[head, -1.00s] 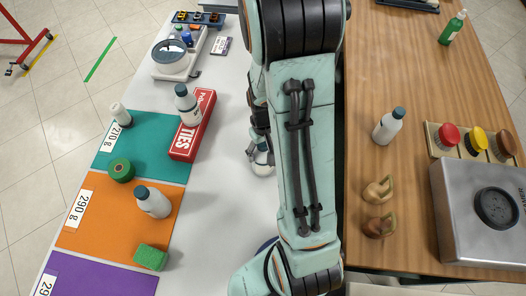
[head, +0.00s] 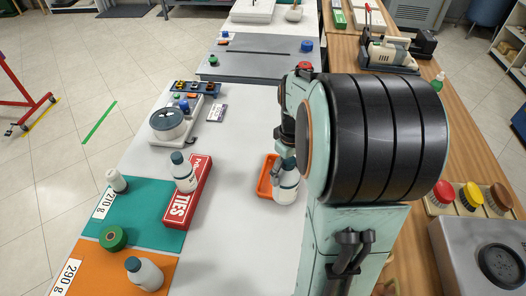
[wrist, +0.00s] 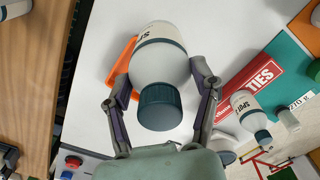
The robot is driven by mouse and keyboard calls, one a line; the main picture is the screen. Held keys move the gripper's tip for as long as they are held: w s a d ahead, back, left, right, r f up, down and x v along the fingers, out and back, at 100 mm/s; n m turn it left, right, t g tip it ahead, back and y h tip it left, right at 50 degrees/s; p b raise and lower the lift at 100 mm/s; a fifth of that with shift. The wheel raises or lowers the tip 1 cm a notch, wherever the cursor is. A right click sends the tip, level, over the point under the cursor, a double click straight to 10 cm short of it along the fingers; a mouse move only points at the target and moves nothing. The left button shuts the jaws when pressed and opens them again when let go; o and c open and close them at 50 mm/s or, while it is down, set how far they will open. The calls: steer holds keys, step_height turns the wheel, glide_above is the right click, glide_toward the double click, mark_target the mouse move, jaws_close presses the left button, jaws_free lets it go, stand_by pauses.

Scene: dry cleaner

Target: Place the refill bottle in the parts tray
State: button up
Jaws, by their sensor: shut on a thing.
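A white bottle with a dark teal cap, the refill bottle (head: 287,188), is in my gripper (head: 281,166), upright in the head view. In the wrist view the bottle (wrist: 160,60) sits between the two fingers of my gripper (wrist: 160,88), its cap towards the camera. The orange parts tray (head: 264,187) lies on the white table, partly hidden behind the bottle. It also shows in the wrist view as an orange edge (wrist: 121,70) beside the bottle. I cannot tell whether the bottle touches the tray floor.
A red ties box (head: 189,199) with another white bottle (head: 183,171) stands left of the tray. A scale (head: 170,121), coloured mats and a green tape roll (head: 113,238) are further left. The white table (head: 235,150) is clear between the box and the tray.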

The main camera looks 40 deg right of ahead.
steer(key=shift+w+d+f, duration=1.35)
steer(key=shift+w+f, duration=0.4)
steer(key=shift+f, duration=0.35)
steer(key=shift+w+d+f, duration=1.4)
steer(key=shift+w+f, duration=0.35)
steer(key=shift+f, duration=0.4)
steer(key=shift+w+d+f, duration=1.35)
steer(key=shift+w+f, duration=0.4)
steer(key=shift+f, duration=0.35)
steer(key=shift+f, duration=0.15)
steer(key=o, duration=1.2)
steer(key=shift+o, duration=0.2)
